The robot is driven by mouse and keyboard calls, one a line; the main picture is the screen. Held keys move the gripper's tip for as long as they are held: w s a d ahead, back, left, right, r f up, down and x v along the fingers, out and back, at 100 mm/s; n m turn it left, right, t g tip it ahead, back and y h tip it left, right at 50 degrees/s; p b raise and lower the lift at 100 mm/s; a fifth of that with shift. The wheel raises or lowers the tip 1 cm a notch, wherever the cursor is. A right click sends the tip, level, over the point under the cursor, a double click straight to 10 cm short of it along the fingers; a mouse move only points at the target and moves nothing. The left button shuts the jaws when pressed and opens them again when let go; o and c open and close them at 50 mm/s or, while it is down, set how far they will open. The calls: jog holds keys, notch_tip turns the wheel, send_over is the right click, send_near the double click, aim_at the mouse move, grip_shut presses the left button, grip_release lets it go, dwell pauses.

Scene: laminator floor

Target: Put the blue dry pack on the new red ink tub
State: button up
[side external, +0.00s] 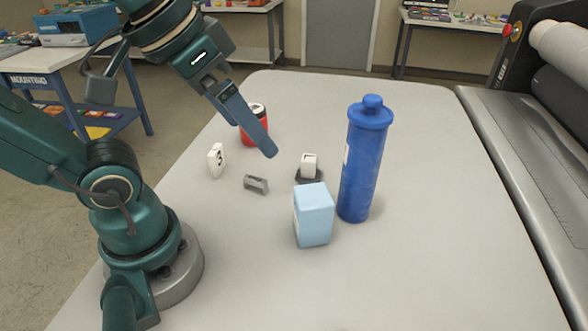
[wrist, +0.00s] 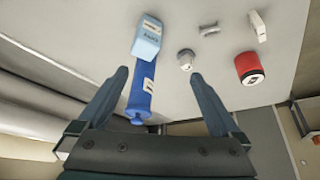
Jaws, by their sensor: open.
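The light blue box, which looks like the blue dry pack (side external: 314,216), stands upright on the grey table, in front of a tall blue bottle. It shows at the top of the wrist view (wrist: 147,38). The red tub (side external: 247,136), with a dark and pale top, stands farther back to the left, partly hidden behind my finger; it is at the right in the wrist view (wrist: 249,66). My gripper (wrist: 160,75) is open and empty. In the side view my gripper (side external: 268,150) hangs above the table, apart from the pack.
The tall blue bottle (side external: 362,165) stands close behind the pack. A white block on a dark base (side external: 308,167), a small grey clip (side external: 256,184) and a white tag-like piece (side external: 216,160) stand nearby. A large roller machine (side external: 540,130) borders the right. The front table is clear.

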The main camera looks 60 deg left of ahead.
jog(key=n, duration=0.1)
jog(key=n+g+y, duration=0.1)
jog(key=n+g, duration=0.4)
jog(key=n, duration=0.7)
send_over(314, 198)
notch_tip(314, 198, down, 15)
jog(key=shift+a+r, duration=0.1)
jog(key=shift+r, duration=0.05)
jog(key=shift+w+a+f, duration=0.1)
jog(key=shift+a+f, duration=0.05)
jog(key=shift+f, duration=1.25)
jog(key=shift+w+a+f, duration=0.1)
jog(key=shift+f, duration=1.25)
jog(key=shift+c, duration=0.3)
grip_shut()
